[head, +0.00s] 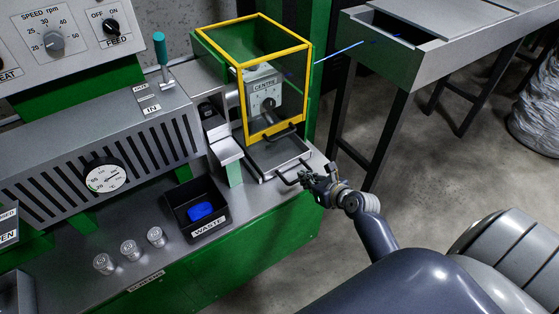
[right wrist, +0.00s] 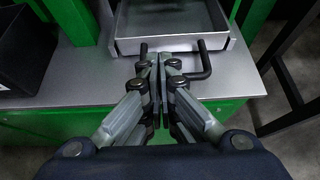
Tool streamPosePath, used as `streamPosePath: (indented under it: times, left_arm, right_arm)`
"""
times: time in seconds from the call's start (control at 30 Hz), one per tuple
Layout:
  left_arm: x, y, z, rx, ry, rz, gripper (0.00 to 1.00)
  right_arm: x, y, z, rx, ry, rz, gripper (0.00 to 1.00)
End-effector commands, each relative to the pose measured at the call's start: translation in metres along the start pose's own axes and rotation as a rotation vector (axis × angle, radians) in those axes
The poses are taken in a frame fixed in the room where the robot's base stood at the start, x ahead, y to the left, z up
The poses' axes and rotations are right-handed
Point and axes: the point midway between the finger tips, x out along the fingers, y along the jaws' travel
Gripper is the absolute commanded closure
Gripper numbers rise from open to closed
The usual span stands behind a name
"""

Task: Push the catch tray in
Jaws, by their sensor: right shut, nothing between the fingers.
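The catch tray (head: 277,152) is a shallow grey metal tray under the yellow-framed guard. It juts out toward the front edge of the machine's bench top. It also shows in the right wrist view (right wrist: 172,41), with a black bar handle (right wrist: 206,62) on its front. My right gripper (head: 308,177) is at the tray's front, by the handle. In the right wrist view its fingers (right wrist: 158,62) are shut and empty, in front of the tray between the two ends of the handle. I cannot tell whether they touch it. My left gripper is not in view.
A black waste bin (head: 199,222) holding a blue piece stands left of the tray. The yellow-framed guard (head: 273,62) stands above the tray. A blue cable (head: 340,52) runs right to a grey trough (head: 450,45) on dark legs. Bare floor lies right of the bench.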

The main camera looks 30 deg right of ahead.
Motion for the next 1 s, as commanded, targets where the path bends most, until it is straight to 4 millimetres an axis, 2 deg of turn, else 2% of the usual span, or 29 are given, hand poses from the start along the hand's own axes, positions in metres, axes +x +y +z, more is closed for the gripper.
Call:
streamPosePath:
  times: [0.17, 0.4, 0.6, 0.77, 1.0]
  left_arm:
    - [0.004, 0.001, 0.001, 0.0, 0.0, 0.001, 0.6]
    - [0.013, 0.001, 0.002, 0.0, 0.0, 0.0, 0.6]
    - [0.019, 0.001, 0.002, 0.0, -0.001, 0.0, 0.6]
    - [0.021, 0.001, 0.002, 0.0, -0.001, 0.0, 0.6]
    - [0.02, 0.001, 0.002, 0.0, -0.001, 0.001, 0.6]
  right_arm:
    - [0.019, 0.0, -0.001, 0.0, 0.0, 0.001, 1.0]
    - [0.062, 0.0, -0.001, -0.001, 0.0, 0.0, 1.0]
    - [0.088, 0.0, -0.001, -0.001, -0.001, 0.001, 1.0]
    - [0.098, 0.0, -0.001, -0.001, 0.0, 0.0, 1.0]
    - [0.099, 0.0, 0.0, -0.001, 0.0, 0.0, 1.0]
